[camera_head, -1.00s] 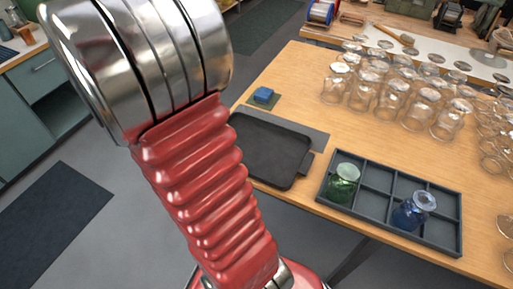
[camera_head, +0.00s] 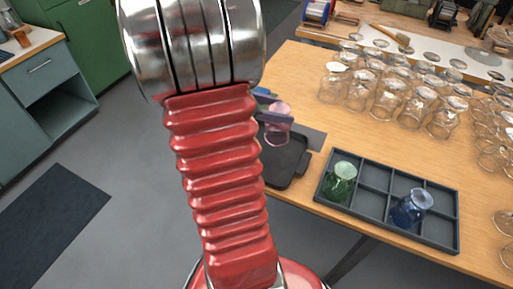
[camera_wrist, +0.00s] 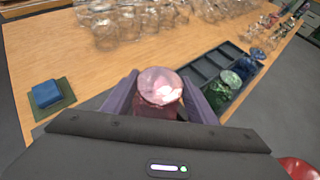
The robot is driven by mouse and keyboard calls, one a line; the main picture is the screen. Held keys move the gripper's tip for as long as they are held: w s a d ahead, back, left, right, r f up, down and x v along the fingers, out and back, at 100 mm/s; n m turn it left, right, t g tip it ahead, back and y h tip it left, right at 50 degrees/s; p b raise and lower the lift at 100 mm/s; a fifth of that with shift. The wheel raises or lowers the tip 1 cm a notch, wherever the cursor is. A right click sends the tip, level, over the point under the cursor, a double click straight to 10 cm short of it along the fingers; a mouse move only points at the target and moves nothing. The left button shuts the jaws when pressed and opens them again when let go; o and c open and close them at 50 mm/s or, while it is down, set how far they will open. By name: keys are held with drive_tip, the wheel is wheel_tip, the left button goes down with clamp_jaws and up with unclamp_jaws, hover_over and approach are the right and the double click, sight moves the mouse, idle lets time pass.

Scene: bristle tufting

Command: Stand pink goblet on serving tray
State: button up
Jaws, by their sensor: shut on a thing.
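The pink goblet (camera_head: 278,124) is see-through and held between the purple fingers of my gripper (camera_head: 275,118), in front of the tray's far part in the head view. In the wrist view the goblet (camera_wrist: 160,86) sits between both fingers of my gripper (camera_wrist: 158,92), its round end facing the camera. The dark serving tray (camera_head: 287,168) lies at the table's left edge, partly hidden by my arm. I cannot tell whether the goblet touches the tray or hangs above it.
A grey divided rack (camera_head: 370,203) right of the tray holds a green glass (camera_head: 340,181) and a blue glass (camera_head: 411,208). Many clear glasses (camera_head: 388,98) stand farther back. A blue block (camera_wrist: 46,94) lies on a green mat (camera_wrist: 54,108) near the tray.

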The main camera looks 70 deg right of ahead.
sight(271, 124)
wheel_tip(271, 124, down, 6)
idle(0.6)
drive_tip(key=shift+w+f, duration=0.1)
drive_tip(key=shift+f, duration=0.05)
drive_tip(key=shift+f, duration=1.85)
drive_tip(key=o, duration=1.3)
drive_tip(key=shift+f, duration=0.1)
drive_tip(key=shift+c, duration=0.2)
